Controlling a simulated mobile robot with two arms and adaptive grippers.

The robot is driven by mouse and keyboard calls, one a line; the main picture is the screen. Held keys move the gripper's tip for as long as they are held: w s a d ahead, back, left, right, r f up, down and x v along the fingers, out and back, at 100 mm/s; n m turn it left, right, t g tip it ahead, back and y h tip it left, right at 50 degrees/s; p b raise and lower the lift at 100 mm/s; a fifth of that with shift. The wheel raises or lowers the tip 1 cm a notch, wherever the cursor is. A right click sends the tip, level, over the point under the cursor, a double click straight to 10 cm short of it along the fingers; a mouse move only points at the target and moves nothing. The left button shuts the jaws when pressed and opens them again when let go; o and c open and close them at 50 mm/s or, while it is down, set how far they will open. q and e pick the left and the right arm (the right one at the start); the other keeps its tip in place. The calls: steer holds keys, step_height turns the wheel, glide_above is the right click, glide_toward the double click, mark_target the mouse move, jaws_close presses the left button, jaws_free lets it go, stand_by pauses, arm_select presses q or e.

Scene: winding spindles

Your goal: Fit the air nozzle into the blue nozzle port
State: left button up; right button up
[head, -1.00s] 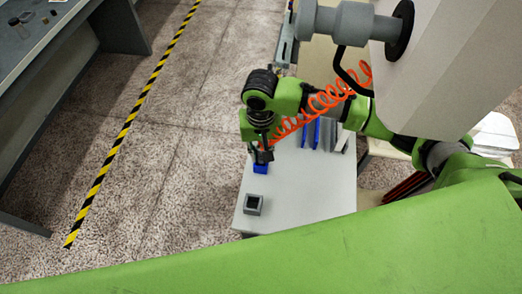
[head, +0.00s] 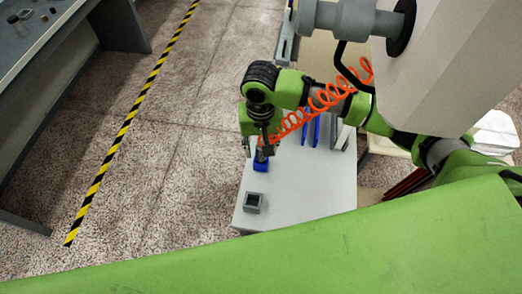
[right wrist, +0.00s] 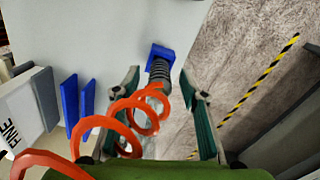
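The blue nozzle port (head: 261,168) stands on the grey table; it also shows in the right wrist view (right wrist: 153,52). The dark ribbed air nozzle (right wrist: 160,73) has its far end at the port and appears seated in it; the exact depth is hidden. The orange coiled hose (right wrist: 143,118) runs from the nozzle back toward my wrist. My right gripper (right wrist: 157,76) is open, with one finger on each side of the nozzle and a clear gap to both. In the head view the right gripper (head: 264,150) is just above the port. My left gripper is not in view.
A grey square socket (head: 253,203) stands on the table (head: 306,201) nearer the front edge. Upright blue plates (head: 310,130) stand at the back right. A yellow-black floor stripe (head: 125,130) and a dark bench (head: 50,75) lie to the left.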

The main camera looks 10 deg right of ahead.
step_height(320, 180, up, 10)
steer(key=shift+f, duration=0.1)
stand_by(0.7)
